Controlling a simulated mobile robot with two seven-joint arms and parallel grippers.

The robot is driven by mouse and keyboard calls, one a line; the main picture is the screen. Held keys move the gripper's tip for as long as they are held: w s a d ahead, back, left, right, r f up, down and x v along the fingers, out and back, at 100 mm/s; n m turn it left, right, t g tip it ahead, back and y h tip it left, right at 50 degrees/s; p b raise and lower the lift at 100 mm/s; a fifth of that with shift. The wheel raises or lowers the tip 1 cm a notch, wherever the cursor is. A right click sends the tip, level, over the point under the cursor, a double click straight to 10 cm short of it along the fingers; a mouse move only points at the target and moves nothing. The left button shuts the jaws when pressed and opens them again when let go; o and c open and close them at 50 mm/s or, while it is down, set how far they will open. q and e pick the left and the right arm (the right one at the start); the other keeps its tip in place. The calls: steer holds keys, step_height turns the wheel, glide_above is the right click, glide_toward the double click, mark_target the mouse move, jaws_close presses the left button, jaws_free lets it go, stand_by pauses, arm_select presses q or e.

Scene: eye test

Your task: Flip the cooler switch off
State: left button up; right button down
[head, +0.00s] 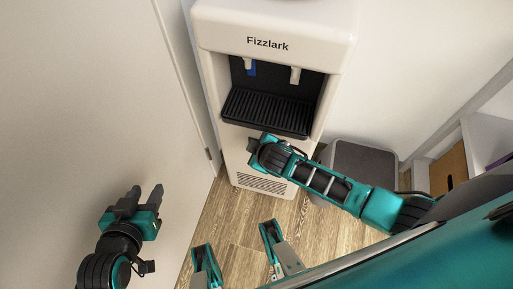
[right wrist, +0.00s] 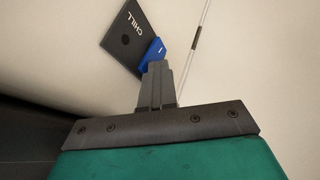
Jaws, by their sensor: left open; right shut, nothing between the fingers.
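The white cooler (head: 275,27), marked Fizzlark, stands against the wall in the head view, with two taps over a black drip tray (head: 266,112). In the right wrist view a black plate (right wrist: 124,38) reads CHILL and carries a blue switch (right wrist: 154,50). The switch is not visible in the head view, and I cannot tell its setting. My right gripper (right wrist: 157,68) is shut and empty, its tips at the switch's lower edge, touching or very close. It also shows by the cooler's front below the tray (head: 252,147). My left gripper (head: 145,192) is open and empty, away from the cooler.
A grey bin (head: 362,165) stands on the floor right of the cooler, behind my right arm. A white shelf with a brown box (head: 449,168) is at the far right. A pale wall or door panel (head: 90,90) fills the left. Some wooden floor (head: 235,220) is clear in front.

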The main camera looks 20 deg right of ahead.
steer(key=shift+r, duration=0.15)
arm_select(q)
steer(key=shift+d+r+p, duration=0.15)
steer(key=shift+r+p, duration=0.75)
steer(key=shift+p, duration=0.05)
arm_select(e)
steer(key=shift+r, duration=0.75)
arm_select(q)
steer(key=r+p, duration=0.1)
steer(key=a+r+p, duration=0.1)
steer(key=p, duration=0.1)
steer(key=s+r+p, duration=0.1)
steer(key=p, duration=0.1)
steer(key=shift+a, duration=0.35)
arm_select(e)
steer(key=v, duration=1.2)
steer(key=shift+s+r, duration=0.25)
steer(key=shift+r, duration=0.1)
arm_select(q)
steer(key=shift+w+d+r, duration=0.15)
steer(key=shift+w+d, duration=0.05)
